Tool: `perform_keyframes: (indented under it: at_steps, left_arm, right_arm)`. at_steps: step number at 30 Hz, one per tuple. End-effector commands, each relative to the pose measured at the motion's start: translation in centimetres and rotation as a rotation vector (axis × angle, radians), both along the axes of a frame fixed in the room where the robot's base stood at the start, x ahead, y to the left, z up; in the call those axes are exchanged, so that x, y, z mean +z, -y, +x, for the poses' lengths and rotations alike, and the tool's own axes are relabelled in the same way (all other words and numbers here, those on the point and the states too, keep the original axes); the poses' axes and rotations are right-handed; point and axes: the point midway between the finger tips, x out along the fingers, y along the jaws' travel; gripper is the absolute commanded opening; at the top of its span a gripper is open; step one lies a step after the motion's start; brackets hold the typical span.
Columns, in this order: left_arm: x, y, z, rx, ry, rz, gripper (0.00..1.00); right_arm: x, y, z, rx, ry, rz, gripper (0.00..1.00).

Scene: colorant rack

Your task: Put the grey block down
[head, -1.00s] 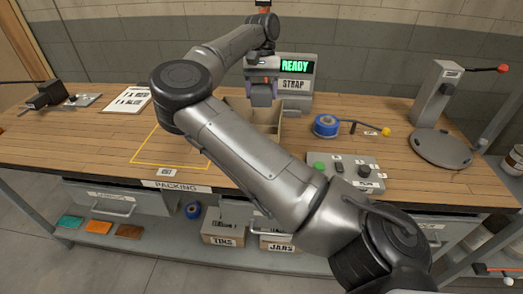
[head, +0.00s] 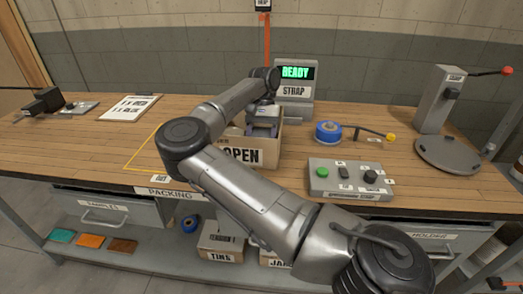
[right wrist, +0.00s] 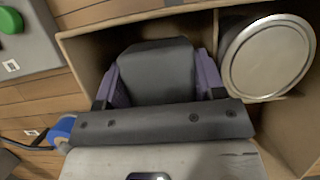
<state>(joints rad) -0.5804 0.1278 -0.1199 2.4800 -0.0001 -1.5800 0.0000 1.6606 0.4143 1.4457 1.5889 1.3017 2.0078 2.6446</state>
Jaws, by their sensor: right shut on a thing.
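The dark grey block (right wrist: 155,75) is between the purple-padded fingers of my right gripper (right wrist: 160,88) in the right wrist view. The gripper is shut on it. The block is in or just over one compartment of an open cardboard box (head: 239,155); whether it touches the bottom cannot be told. In the head view my right gripper (head: 263,122) points down at the box, and the block cannot be made out there. My left gripper is not in view.
A round tin (right wrist: 267,57) stands in the neighbouring compartment, behind a divider. A button panel (head: 345,178), blue tape roll (head: 328,132) and strap machine (head: 295,95) surround the box. A yellow outlined area (head: 143,157) lies at its left.

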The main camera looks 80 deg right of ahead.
Motion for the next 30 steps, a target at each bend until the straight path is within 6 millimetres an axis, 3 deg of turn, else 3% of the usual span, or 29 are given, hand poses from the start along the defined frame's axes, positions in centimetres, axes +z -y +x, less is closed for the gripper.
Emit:
perform_keyframes:
  at_steps: [5,13,26,27,30]
  left_arm:
    - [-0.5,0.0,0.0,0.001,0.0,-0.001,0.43]
    - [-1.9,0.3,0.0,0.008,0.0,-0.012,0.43]
    - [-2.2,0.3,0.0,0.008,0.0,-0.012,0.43]
    - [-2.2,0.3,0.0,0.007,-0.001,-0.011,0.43]
    - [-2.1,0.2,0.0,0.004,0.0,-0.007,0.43]
  right_arm:
    - [-1.1,0.0,0.0,0.0,-0.002,0.0,0.41]
    - [-4.5,0.0,0.0,0.001,-0.002,0.001,0.41]
    - [-5.0,0.0,0.0,0.0,0.0,0.0,0.41]
    - [-5.0,0.0,0.0,0.0,0.0,0.0,0.64]
    - [-4.9,0.0,0.0,0.0,0.0,0.0,0.73]
